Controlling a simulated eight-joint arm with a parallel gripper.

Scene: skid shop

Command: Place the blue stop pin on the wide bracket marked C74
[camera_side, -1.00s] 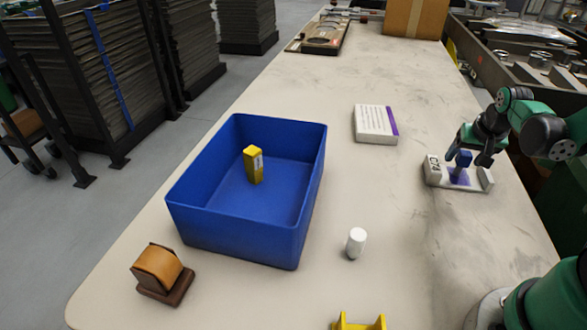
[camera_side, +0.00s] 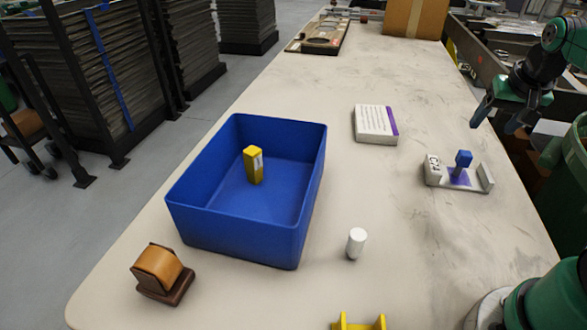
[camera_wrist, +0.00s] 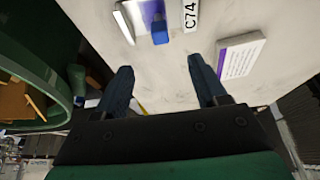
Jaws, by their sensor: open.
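The blue stop pin (camera_side: 463,159) stands upright on the purple patch of the white bracket marked C74 (camera_side: 435,175), at the right side of the table. In the wrist view the pin (camera_wrist: 160,33) shows at the top, beside the C74 label of the bracket (camera_wrist: 190,14). My gripper (camera_side: 492,127) is open and empty, raised above and to the right of the bracket, apart from the pin. In the wrist view its two fingers (camera_wrist: 163,78) are spread wide with nothing between them.
A blue bin (camera_side: 185,218) holds a yellow block (camera_side: 253,165). A white box with a purple edge (camera_side: 375,124) lies behind the bracket. A white cylinder (camera_side: 356,243), a tape holder (camera_side: 161,274) and a yellow bracket (camera_side: 359,323) stand nearer. The table (camera_side: 420,260) is clear around the C74 bracket.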

